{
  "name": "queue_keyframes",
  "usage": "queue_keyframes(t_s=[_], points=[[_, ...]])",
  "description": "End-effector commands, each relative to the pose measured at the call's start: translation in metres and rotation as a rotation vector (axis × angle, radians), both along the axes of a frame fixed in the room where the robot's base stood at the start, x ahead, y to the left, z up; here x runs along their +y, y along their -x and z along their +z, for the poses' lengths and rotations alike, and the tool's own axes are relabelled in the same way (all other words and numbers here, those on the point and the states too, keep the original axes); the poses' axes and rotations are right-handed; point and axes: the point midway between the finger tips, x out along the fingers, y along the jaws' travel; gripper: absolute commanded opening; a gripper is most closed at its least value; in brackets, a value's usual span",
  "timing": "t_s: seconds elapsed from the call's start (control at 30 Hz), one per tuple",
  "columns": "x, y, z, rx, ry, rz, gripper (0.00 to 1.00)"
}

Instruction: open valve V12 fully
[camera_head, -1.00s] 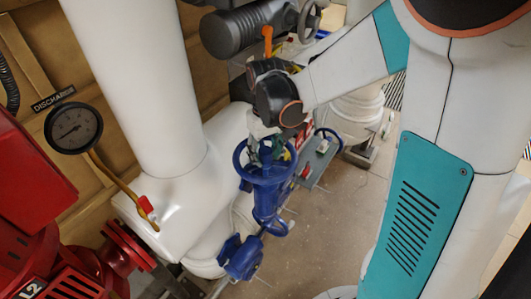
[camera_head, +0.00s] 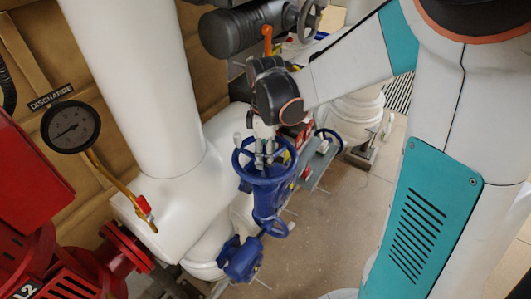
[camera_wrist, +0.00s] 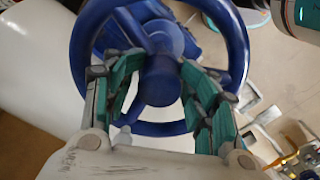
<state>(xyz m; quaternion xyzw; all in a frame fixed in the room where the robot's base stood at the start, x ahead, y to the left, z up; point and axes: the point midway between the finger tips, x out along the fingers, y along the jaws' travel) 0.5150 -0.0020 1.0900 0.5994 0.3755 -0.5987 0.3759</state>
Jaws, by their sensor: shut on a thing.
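A blue valve (camera_head: 268,200) stands by the white pipe, with a blue handwheel (camera_head: 237,164) on its top. No tag reading V12 is legible on it. My gripper (camera_head: 265,153) reaches down onto the middle of the handwheel. In the wrist view my gripper's teal-padded fingers (camera_wrist: 160,84) lie on either side of the wheel's hub (camera_wrist: 160,78), inside the rim (camera_wrist: 239,50). The gripper is shut on the handwheel. The exact finger contacts with the hub and spokes are partly hidden.
A thick white pipe (camera_head: 150,90) stands left of the valve. A discharge gauge (camera_head: 70,127) and red machinery (camera_head: 60,245) are farther left. A grey cylinder (camera_head: 238,33) is behind. Another blue wheel (camera_head: 329,143) is at right. Bare floor (camera_head: 325,235) lies right of the valve.

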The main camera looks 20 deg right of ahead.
Motion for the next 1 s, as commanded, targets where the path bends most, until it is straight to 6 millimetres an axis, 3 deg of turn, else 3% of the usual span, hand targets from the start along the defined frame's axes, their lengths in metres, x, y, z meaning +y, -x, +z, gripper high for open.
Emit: queue_keyframes(t_s=[0.3, 0.6, 0.9, 0.93, 1.0], points=[[0.0027, 0.0014, -0.0017, 0.001, -0.006, 0.339, 0.22], [0.003, 0.0018, -0.0017, 0.002, -0.006, 0.471, 0.22], [0.0033, 0.0022, -0.0017, 0.003, -0.007, 0.472, 0.21], [0.0032, 0.0022, -0.0017, 0.003, -0.007, 0.472, 0.55], [0.0033, 0.0022, -0.0017, 0.003, -0.007, 0.472, 0.57]])
